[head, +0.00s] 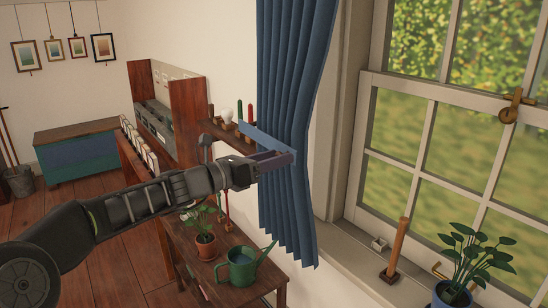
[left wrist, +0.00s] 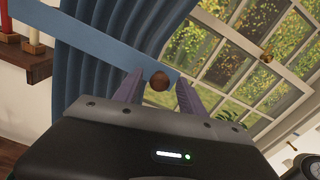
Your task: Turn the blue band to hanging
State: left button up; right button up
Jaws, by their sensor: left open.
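The blue band (head: 265,138) is a flat, stiff-looking, lighter blue strip in front of the dark blue curtain (head: 290,75). In the left wrist view the band (left wrist: 105,45) slants across the curtain from the upper left, and its lower right end carries a round brown knob (left wrist: 159,82). My left gripper (head: 286,158) is at that end of the band, its purple-grey fingers open. In the left wrist view the fingers (left wrist: 160,78) stand either side of the knob; I cannot tell whether they touch it. The band's far end is cut off there. My right gripper is out of view.
A small wall shelf (head: 228,136) with candles stands just left of the curtain. Below, a wooden table (head: 207,267) holds a green watering can (head: 242,266) and a potted plant (head: 205,240). The window sill (head: 345,268) at right carries a wooden post (head: 396,250) and another plant.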

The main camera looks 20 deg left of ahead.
pick_arm(q)
grip_shut()
dwell(0.5)
dwell(0.9)
